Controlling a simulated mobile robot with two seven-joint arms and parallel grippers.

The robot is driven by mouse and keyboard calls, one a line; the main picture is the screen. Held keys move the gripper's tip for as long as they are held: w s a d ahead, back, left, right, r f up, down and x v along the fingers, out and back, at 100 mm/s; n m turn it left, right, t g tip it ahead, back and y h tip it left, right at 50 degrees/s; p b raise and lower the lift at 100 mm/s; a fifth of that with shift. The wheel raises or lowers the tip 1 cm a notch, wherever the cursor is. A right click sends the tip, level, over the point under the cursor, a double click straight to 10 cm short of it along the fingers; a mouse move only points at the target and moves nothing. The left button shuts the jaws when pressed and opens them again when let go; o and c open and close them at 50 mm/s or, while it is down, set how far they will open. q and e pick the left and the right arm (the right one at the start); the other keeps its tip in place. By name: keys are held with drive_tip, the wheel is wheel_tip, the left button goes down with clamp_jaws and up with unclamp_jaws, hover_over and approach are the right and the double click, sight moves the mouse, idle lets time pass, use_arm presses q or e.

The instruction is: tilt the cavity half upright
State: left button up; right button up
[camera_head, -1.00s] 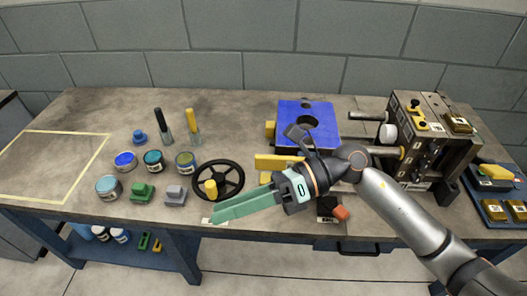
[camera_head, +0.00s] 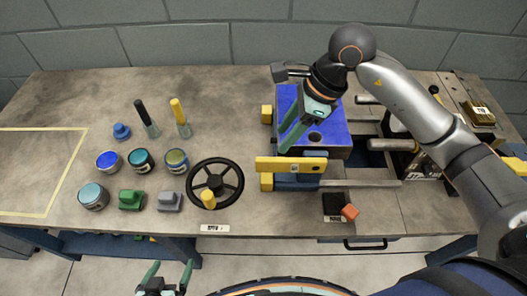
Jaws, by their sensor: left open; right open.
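The cavity half, as far as I can tell, is the block with the bright blue face (camera_head: 335,120) and round hole, lying flat with its blue face up at the middle of the bench. My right gripper (camera_head: 290,138) is over the left part of that face, its green fingers pointing toward the front edge; its wrist hides the block's back part. It holds nothing visible, and I cannot tell whether its fingers touch the face. My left gripper (camera_head: 167,272) is open and empty at the bottom edge of the picture, in front of the bench.
A yellow bar (camera_head: 275,165) lies in front of the block. A black handwheel (camera_head: 229,187) is to its left. Several paint pots (camera_head: 93,196) and small blocks stand further left. The other mould half (camera_head: 408,170) is at right, partly behind my arm. The marked left area (camera_head: 30,170) is clear.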

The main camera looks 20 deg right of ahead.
sight(267, 159)
drive_tip(key=x, duration=1.1)
drive_tip(key=shift+r, duration=0.1)
drive_tip(key=shift+c, duration=0.3)
clamp_jaws()
idle(0.7)
